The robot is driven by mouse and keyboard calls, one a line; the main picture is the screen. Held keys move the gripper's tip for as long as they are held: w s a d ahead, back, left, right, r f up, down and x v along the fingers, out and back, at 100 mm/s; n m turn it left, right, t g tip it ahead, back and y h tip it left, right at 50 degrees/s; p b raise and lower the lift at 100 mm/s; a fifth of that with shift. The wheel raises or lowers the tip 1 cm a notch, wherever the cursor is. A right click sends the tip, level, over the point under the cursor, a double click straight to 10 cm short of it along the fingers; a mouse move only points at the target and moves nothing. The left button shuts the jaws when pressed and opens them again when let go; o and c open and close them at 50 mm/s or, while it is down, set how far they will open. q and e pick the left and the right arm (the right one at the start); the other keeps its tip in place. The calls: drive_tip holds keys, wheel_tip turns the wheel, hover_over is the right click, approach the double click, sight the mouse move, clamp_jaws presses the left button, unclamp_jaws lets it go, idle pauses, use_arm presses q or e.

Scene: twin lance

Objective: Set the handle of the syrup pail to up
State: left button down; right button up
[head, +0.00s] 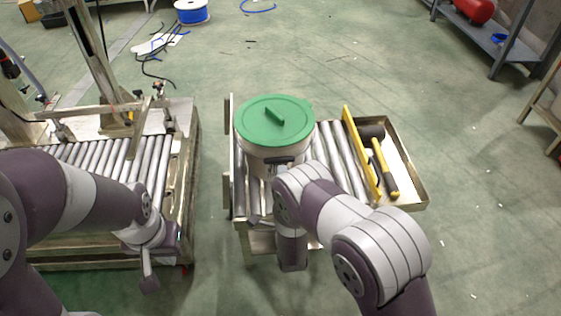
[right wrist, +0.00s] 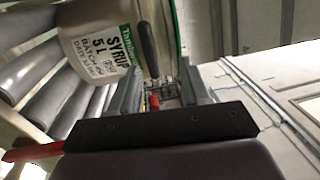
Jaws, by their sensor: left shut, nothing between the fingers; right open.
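The syrup pail (head: 257,146), white with a green lid (head: 290,107), stands upright on a small roller stand. Its dark handle grip (head: 280,160) lies at the near side, just below the lid, so the handle is not raised. In the right wrist view the pail (right wrist: 88,30) shows its SYRUP label and the dark grip (right wrist: 148,50). My right gripper (right wrist: 163,92) is open, its fingertips close to the grip; I cannot tell whether they touch it. The forearm hides that gripper in the head view. My left gripper (head: 149,284) is shut and empty, low at the left, away from the pail.
A larger roller conveyor (head: 90,155) with a metal frame stands left. Green floor (head: 215,60) is open behind. A shelf (head: 480,40) stands at back right.

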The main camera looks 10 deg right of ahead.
drive_tip(key=s+p, duration=0.1)
drive_tip(key=s, duration=0.6)
drive_tip(key=shift+f, duration=0.4)
